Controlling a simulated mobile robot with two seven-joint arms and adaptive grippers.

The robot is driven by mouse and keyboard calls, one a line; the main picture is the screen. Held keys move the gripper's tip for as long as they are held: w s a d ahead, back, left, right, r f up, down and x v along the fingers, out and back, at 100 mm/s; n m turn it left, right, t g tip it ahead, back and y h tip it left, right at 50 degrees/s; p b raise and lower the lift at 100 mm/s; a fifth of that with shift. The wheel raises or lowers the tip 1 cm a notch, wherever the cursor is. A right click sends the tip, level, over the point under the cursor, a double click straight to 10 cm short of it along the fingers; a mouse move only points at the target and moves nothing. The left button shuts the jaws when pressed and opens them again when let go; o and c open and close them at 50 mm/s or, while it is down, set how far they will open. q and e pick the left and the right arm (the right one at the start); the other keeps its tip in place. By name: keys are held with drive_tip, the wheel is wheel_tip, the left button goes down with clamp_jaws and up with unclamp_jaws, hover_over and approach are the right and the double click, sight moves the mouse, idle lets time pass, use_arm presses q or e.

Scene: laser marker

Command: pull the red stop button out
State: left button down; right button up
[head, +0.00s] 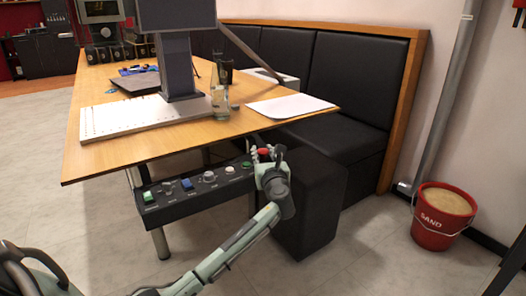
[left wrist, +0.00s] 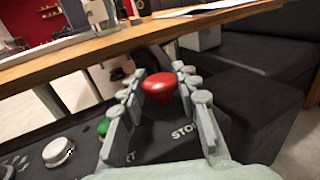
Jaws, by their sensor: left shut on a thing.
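The red stop button (left wrist: 160,88) sits at the right end of the dark control box (head: 175,208), beside lettering that begins "STO" in the left wrist view. In the head view the red button (head: 264,151) shows between the fingers of my left gripper (head: 267,155). In the left wrist view my left gripper (left wrist: 160,85) has its fingers on either side of the button's head, shut on it. My right gripper is in neither view.
The box also carries a green button (head: 148,196), a blue switch (head: 187,184) and knobs. The wooden table (head: 120,150) with the laser marker (head: 177,65) stands above and behind. A black bench (head: 345,85) is at right. A red sand bucket (head: 440,217) stands on the floor.

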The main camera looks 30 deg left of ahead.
use_arm(q)
drive_tip(key=shift+r, duration=0.3)
drive_tip(key=c, duration=1.4)
unclamp_jaws()
drive_tip(key=shift+r, duration=0.1)
drive_tip(key=shift+o, duration=0.2)
drive_tip(key=shift+s+d+f, duration=0.2)
drive_tip(key=shift+d, duration=0.05)
drive_tip(key=v, duration=1.1)
drive_tip(key=shift+s, duration=0.2)
drive_tip(key=shift+d+r, duration=0.1)
